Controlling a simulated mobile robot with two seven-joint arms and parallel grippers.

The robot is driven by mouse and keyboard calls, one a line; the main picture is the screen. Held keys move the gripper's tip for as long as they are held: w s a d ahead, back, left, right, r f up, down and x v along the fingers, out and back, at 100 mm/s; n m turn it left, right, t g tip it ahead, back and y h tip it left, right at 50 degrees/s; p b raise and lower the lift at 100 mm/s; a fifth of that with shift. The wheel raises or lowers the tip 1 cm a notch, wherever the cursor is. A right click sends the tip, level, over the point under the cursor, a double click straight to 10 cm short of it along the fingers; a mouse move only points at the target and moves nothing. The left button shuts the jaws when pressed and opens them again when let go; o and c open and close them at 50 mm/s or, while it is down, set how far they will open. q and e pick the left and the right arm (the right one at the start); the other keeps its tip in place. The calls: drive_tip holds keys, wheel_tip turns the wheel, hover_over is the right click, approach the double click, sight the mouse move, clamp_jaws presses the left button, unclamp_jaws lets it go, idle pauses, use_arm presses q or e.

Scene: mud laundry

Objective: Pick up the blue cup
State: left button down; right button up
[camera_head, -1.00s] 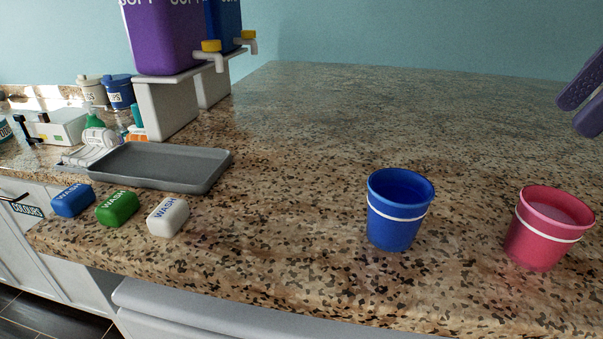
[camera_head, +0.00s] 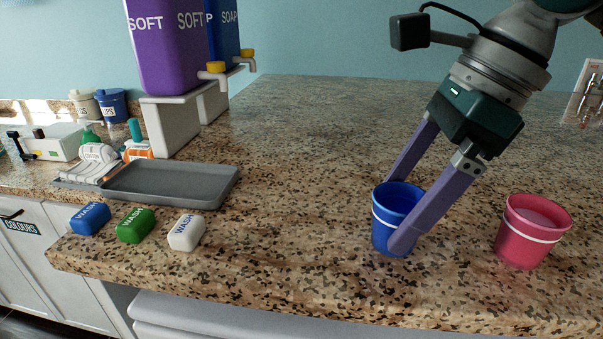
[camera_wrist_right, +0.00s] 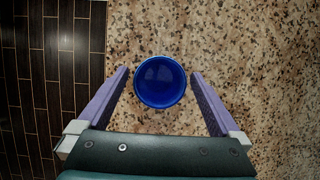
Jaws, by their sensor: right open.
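The blue cup (camera_head: 383,232) stands upright on the granite counter, with a white band below its rim. My right gripper (camera_head: 397,212) is open, with one purple finger in front of the cup and the other behind it. In the right wrist view the blue cup (camera_wrist_right: 160,82) lies between the two spread fingertips of my right gripper (camera_wrist_right: 160,72), with a gap on each side. The near finger hides part of the cup in the head view. My left gripper is not in view.
A pink cup (camera_head: 527,236) stands close to the right of the blue cup. At left are a grey tray (camera_head: 172,190), blue, green and white wash blocks (camera_head: 186,233), and purple and blue dispensers on stands. The counter's front edge is near; the back is clear.

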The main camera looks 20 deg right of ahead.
drive_tip(key=shift+a+f, duration=0.1)
drive_tip(key=shift+f, duration=0.2)
drive_tip(key=c, duration=1.4)
drive_tip(key=shift+o, duration=0.2)
drive_tip(key=shift+r, duration=0.1)
